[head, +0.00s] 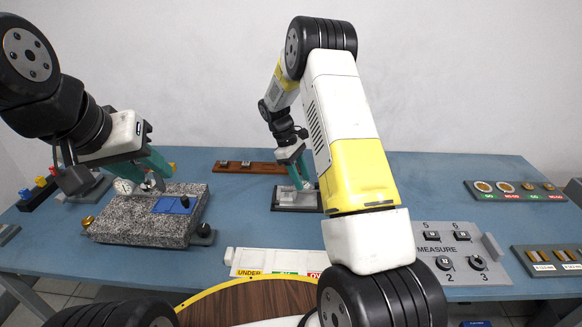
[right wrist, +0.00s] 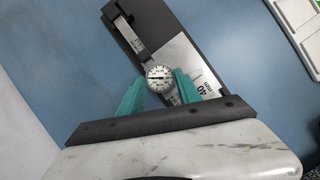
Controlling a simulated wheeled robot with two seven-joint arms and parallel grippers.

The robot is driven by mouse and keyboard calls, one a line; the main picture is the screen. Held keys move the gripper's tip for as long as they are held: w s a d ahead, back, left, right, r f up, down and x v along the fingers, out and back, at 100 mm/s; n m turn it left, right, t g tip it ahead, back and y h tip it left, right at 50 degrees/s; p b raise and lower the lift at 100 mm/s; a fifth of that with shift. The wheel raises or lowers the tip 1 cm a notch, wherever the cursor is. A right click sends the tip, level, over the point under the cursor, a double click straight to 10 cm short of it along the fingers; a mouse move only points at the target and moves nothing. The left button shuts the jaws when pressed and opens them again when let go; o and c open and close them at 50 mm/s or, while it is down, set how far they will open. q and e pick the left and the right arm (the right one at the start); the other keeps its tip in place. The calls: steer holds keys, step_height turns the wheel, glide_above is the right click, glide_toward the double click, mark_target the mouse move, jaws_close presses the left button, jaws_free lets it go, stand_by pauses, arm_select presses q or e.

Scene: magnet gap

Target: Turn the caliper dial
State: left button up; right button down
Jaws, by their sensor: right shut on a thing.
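The caliper's round white dial (right wrist: 158,77) shows in the right wrist view, with its beam (right wrist: 129,36) running to the upper left over a dark holder (right wrist: 168,22). My right gripper (right wrist: 160,88) has its teal fingertips on either side of the dial and is shut on it. In the head view my right gripper (head: 303,176) is low over the dark holder (head: 297,209) at the middle of the table; the caliper is too small to make out there. My left gripper (head: 150,165) hangs over the granite block at the left; its finger gap is unclear.
The granite block (head: 130,228) carries a blue pad (head: 172,205) and a small dial gauge (head: 123,187). A wooden rack (head: 235,168) lies behind the holder. A grey MEASURE board (head: 458,262) is at right, and a white labelled strip (head: 275,262) is at front.

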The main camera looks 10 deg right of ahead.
steer(key=shift+m, duration=0.3)
steer(key=c, duration=0.8)
jaws_free()
steer(key=shift+r, duration=0.1)
steer(key=v, duration=0.7)
steer(key=shift+w+r, duration=0.2)
steer(key=shift+r, duration=0.1)
